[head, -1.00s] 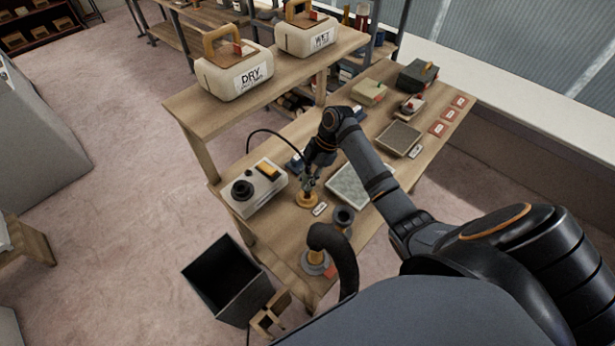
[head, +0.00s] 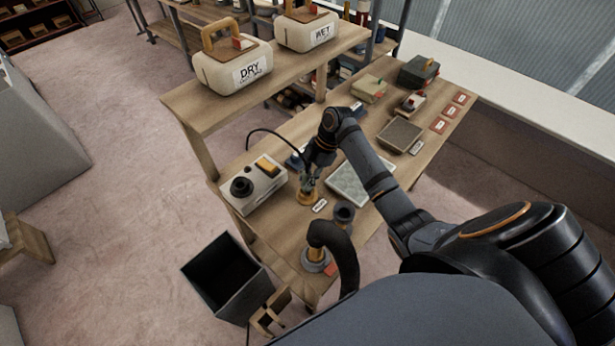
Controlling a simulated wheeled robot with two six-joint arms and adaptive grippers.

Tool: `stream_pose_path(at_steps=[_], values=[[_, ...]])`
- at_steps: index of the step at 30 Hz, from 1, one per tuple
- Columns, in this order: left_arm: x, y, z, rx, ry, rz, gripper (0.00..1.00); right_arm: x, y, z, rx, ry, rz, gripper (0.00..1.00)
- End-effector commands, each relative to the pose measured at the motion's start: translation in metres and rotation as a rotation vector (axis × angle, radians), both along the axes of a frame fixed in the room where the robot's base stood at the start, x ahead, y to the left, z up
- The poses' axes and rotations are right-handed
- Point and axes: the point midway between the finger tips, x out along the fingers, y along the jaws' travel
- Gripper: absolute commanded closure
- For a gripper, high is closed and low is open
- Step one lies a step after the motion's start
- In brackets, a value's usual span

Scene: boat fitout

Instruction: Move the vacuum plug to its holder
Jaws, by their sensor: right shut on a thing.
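My right gripper (head: 308,185) points down over the workbench and is shut on a small, dark thing between its fingers, probably the vacuum plug; the fingers hide most of it. A thin black cable arcs from behind the white control box (head: 252,190) to the gripper. Directly below the fingertips is a round yellow-orange base (head: 306,199), which may be the plug's holder. I cannot tell whether the held thing is seated in it or just above. A small white label (head: 319,205) lies in front of it.
A pale perforated panel (head: 350,184) lies right of the gripper. A thick black hose (head: 335,237) with an orange end stands in a grey ring near the front edge. A dark bin (head: 222,274) stands below. DRY (head: 235,68) and WET (head: 307,32) containers sit on the shelf.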

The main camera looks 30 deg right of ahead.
Motion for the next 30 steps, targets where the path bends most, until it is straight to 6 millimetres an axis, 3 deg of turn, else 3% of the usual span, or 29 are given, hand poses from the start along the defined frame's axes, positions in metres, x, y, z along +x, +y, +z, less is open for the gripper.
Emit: stream_pose_path(at_steps=[30], values=[[0.0,0.0,-0.014,0.0,0.0,0.0,1.0,0.0,0.0,-0.023,0.0,0.001,0.0,1.0]])
